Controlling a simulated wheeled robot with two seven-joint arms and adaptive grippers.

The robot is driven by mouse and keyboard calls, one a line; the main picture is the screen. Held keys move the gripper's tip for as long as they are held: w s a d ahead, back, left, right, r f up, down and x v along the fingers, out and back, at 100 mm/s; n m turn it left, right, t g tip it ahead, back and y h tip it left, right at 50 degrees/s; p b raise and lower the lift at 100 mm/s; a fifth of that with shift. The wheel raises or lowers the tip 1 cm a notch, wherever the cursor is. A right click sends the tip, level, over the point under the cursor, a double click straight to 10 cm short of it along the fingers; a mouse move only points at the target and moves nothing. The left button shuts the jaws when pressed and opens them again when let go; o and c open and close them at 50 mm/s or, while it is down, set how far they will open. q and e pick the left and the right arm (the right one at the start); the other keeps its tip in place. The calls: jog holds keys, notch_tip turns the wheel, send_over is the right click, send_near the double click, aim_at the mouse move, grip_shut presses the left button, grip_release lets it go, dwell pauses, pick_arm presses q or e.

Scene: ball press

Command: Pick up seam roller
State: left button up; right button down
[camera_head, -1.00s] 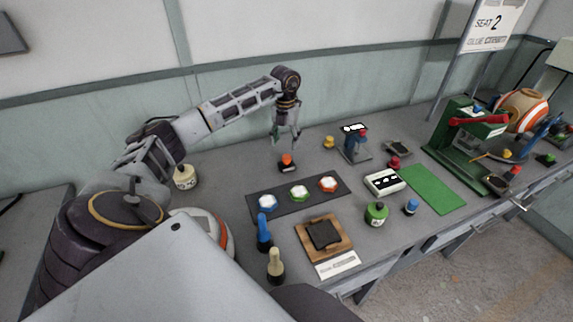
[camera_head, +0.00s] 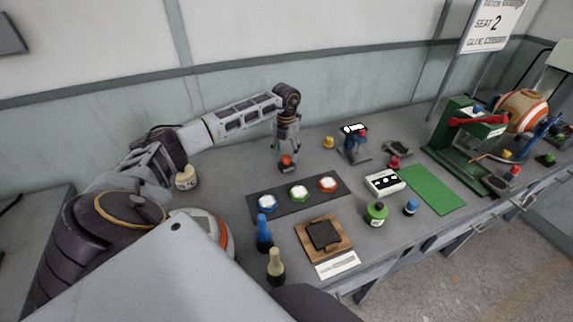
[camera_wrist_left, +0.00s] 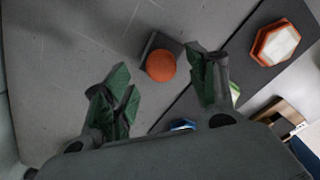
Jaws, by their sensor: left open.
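A small tool with a round orange knob on a dark block (camera_head: 286,162) stands at the back of the bench; I take it to be the seam roller, though its roller cannot be made out. My left gripper (camera_head: 287,153) points down at it, fingers open on either side of the knob. In the left wrist view the orange knob (camera_wrist_left: 161,67) lies ahead of and between the open green-padded fingers (camera_wrist_left: 163,88), with no visible contact. My right gripper is out of view.
A dark mat (camera_head: 254,199) with blue, green and red-rimmed hexagonal pieces lies in front. A cream jar (camera_head: 186,177) stands left, near my arm.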

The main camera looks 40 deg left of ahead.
aim_at(286, 157)
pick_arm(q)
notch_tip(286, 157, down, 3)
jog(key=shift+d+f, duration=0.1)
jog(key=shift+f, duration=0.35)
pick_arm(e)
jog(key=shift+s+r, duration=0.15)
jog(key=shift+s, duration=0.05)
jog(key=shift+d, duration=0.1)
pick_arm(q)
jog(key=c, duration=1.1)
jog(key=shift+c, duration=0.8)
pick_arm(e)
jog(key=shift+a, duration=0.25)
pick_arm(q)
jog(key=shift+r, duration=0.2)
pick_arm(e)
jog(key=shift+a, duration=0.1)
